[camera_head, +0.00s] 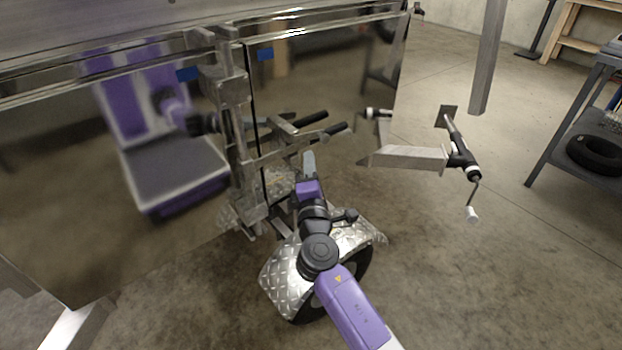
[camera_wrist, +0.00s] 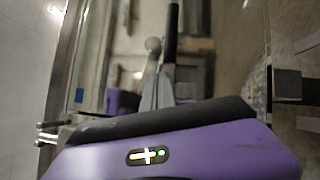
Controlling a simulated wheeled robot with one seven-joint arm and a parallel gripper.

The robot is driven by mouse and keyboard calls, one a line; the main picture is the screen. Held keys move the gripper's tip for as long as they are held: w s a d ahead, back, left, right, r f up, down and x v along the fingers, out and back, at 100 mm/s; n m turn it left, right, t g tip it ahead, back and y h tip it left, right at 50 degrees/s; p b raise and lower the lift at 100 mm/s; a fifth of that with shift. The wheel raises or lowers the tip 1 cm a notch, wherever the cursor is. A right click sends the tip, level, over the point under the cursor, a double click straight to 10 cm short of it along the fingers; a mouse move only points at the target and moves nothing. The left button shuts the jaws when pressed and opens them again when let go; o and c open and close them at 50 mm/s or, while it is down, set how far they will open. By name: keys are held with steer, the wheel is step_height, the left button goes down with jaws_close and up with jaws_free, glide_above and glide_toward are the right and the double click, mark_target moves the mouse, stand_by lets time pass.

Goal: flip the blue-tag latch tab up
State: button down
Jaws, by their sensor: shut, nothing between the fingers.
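Two small blue tags show on the trailer's polished side, one (camera_head: 187,73) left and one (camera_head: 264,54) right of the upright metal latch hardware (camera_head: 230,88). A blue patch also shows at the left of the wrist view (camera_wrist: 79,96). Two latch bars with black grips (camera_head: 311,118) stick out to the right from this hardware. I cannot tell which part is the blue-tag tab. My gripper (camera_head: 309,158) is shut and empty, just below the lower black grip. In the wrist view, its fingers (camera_wrist: 157,94) lie beside a black grip (camera_wrist: 172,32); contact is unclear.
A diamond-plate fender (camera_head: 283,270) and wheel lie below my arm. A trailer tongue (camera_head: 408,157) with a crank jack (camera_head: 459,150) is to the right. A grey post (camera_head: 488,60) and shelf (camera_head: 580,150) stand farther right. Floor between them is clear.

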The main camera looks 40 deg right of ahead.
mark_target(319, 138)
steer(key=shift+w+d+r, duration=0.1)
steer(key=shift+d+r, duration=0.15)
steer(key=shift+d, duration=0.7)
steer(key=shift+w+d+r, duration=0.1)
steer(key=shift+d+r, duration=0.15)
steer(key=shift+d, duration=0.65)
steer(key=shift+f, duration=0.1)
steer(key=shift+d+r+n+t+b, duration=0.15)
steer(key=shift+n+t+b, duration=0.4)
steer(key=shift+b, duration=0.6)
steer(key=shift+d+r+n+t+b, duration=0.1)
steer(key=shift+r+n+t+b, duration=0.2)
steer(key=shift+n+b, duration=0.65)
steer(key=shift+d+r+n+t+b, duration=0.15)
steer(key=shift+n+t+b, duration=0.25)
steer(key=shift+b, duration=0.95)
steer(key=shift+a, duration=0.1)
